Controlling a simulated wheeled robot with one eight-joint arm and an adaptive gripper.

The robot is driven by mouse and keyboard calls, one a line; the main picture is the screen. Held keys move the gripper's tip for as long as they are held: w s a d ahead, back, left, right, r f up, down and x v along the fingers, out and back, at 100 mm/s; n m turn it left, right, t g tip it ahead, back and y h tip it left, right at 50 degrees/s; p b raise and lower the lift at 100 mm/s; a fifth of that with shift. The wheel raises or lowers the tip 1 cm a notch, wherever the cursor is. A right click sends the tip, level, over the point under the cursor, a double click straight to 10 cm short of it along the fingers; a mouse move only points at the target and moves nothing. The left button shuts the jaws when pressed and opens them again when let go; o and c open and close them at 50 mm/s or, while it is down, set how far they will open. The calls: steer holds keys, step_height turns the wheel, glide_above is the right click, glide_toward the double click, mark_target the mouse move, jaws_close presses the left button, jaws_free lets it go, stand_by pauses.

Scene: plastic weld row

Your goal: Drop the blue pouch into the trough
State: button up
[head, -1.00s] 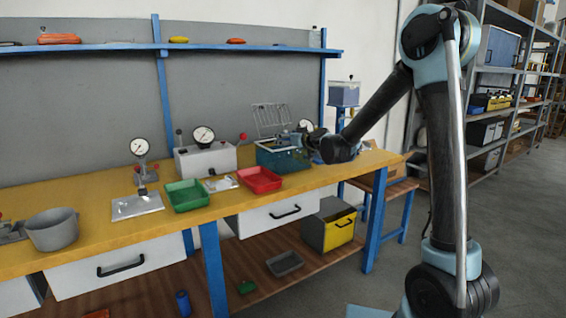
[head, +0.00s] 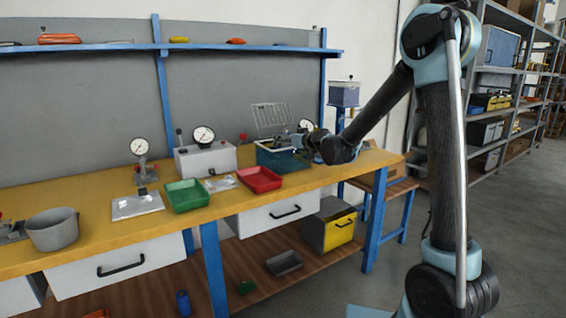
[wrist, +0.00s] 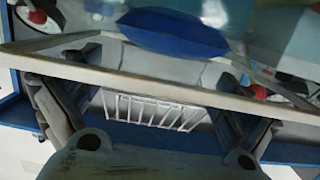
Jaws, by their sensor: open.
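The trough (head: 272,161) is a teal, open-topped tank at the right end of the yellow bench, with a wire rack standing up at its back. The rack (wrist: 150,112) also shows between my fingers in the wrist view. The blue pouch (wrist: 172,32) appears at the top of the wrist view, within the trough's pale rim; how deep it lies I cannot tell. My gripper (head: 302,148) is at the right side of the trough, close to its rim. In the wrist view its fingers (wrist: 150,115) are spread apart with nothing held between them. The pouch is not discernible in the head view.
A red tray (head: 260,180) and a green tray (head: 187,196) stand left of the trough. A grey gauge box (head: 205,160) is behind them. A grey bucket (head: 52,231) stands at far left.

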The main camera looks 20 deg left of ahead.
steer(key=v, duration=1.1)
steer(key=shift+s+d, duration=0.2)
steer(key=shift+d, duration=0.05)
steer(key=s+d+f+m+g+h, duration=0.2)
steer(key=s+d+f, duration=0.4)
steer(key=s+d, duration=0.5)
steer(key=s+d+f+m+g+h, duration=0.3)
steer(key=s+d+f+h, duration=0.3)
steer(key=s+d, duration=0.6)
steer(key=s+d+f+m+g+h, duration=0.3)
steer(key=s+d+f, duration=0.4)
steer(key=d, duration=1.3)
steer(key=s+m+h, duration=0.1)
steer(key=s, duration=0.3)
steer(key=shift+s+d+f+m, duration=0.2)
steer(key=shift+s+f+m, duration=0.1)
steer(key=shift+m, duration=0.1)
steer(key=shift+w, duration=0.1)
